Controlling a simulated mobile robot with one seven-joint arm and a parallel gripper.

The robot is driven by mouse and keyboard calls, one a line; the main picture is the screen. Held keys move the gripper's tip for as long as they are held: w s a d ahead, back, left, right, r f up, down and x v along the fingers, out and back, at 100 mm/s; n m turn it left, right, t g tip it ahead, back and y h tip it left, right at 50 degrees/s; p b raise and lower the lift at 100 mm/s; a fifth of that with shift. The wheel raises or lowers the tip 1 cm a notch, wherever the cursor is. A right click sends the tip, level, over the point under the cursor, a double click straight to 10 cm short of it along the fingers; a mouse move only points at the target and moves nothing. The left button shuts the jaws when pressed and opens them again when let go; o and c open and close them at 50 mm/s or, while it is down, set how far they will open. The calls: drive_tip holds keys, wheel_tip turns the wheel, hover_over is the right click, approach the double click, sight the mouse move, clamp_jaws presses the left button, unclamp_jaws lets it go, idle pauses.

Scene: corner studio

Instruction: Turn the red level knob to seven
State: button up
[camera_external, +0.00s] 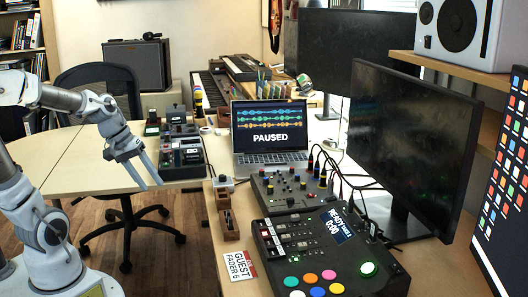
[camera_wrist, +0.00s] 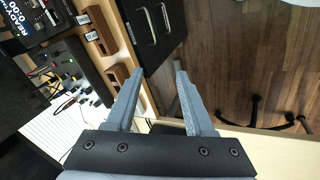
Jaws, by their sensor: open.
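A small black mixer (camera_external: 290,188) with several small coloured knobs sits on the desk in front of the laptop. It also shows at the left of the wrist view (camera_wrist: 84,68). The knobs are too small to tell for sure which is the red level knob or where it points. My gripper (camera_external: 150,185) is open and empty, in the air left of the desk and pointing downward. In the wrist view its two fingers (camera_wrist: 159,72) are apart, with nothing between them. It is well away from the mixer and touches nothing that I can see.
A black pad console (camera_external: 325,250) with coloured buttons stands in front of the mixer. A laptop (camera_external: 270,132) reading "PAUSED" is behind. Small wooden holders (camera_external: 228,220) and a "GUEST FADER 6" card (camera_external: 238,266) lie along the desk's left edge. A large monitor (camera_external: 410,140) stands right.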

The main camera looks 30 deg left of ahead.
drive_tip(key=w+d+n+h+p, duration=0.3)
drive_tip(key=w+d+n, duration=0.1)
drive_tip(key=w+n, duration=0.15)
drive_tip(key=n+t+h+p, duration=0.45)
drive_tip(key=n+p, duration=0.25)
drive_tip(key=n, duration=0.9)
approach(257, 176)
drive_tip(key=shift+t+y, duration=0.25)
drive_tip(key=shift+t, duration=0.1)
drive_tip(key=b+x, duration=0.1)
drive_tip(key=x, duration=0.2)
drive_tip(key=r+b+x, duration=0.1)
drive_tip(key=b+x, duration=0.1)
drive_tip(key=x, duration=0.1)
drive_tip(key=d+r+b+x, duration=0.1)
drive_tip(key=x, duration=0.2)
drive_tip(key=shift+w+d, duration=0.1)
drive_tip(key=shift+w, duration=0.05)
clamp_jaws()
